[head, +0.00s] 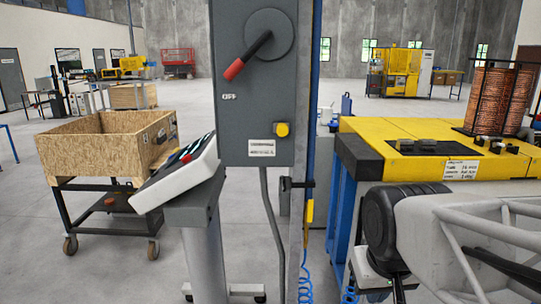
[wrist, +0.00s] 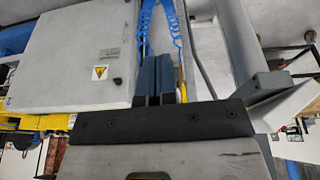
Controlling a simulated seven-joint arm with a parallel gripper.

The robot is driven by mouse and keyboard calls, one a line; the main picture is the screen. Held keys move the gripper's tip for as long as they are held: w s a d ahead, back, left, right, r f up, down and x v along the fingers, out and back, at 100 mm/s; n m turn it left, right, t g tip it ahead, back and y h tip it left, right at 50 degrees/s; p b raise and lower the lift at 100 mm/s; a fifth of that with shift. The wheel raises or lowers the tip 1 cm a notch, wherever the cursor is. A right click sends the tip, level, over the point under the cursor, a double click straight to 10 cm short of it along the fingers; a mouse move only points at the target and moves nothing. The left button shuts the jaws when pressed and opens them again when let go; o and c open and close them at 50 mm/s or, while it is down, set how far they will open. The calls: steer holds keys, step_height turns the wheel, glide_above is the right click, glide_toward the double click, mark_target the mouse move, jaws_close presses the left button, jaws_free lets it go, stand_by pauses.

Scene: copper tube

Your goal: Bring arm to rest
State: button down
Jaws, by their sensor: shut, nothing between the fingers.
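My gripper (wrist: 158,82) shows in the wrist view, its two dark blue-grey fingers side by side and touching, with nothing between them. The fingers point toward a blue coiled hose (wrist: 174,30) and a yellow-handled tool (wrist: 182,84), and the distance to these is hard to tell. In the head view my arm (head: 445,228) reaches in at the lower right, beside the yellow-topped machine; the gripper's fingertips cannot be made out there.
A grey switch box (head: 252,120) with a red-handled lever stands on a post at centre. A control console (head: 182,172) and a wooden crate on a cart (head: 90,150) stand left. The yellow machine (head: 440,132) carries copper coils (head: 497,100). A pale cabinet (wrist: 70,60) fills the wrist view's left.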

steer(key=shift+m+g, duration=0.3)
steer(key=s+f, duration=0.1)
steer(key=s+d+f, duration=0.1)
steer(key=s+f, duration=0.1)
steer(key=shift+s+f, duration=0.1)
steer(key=shift+s, duration=0.2)
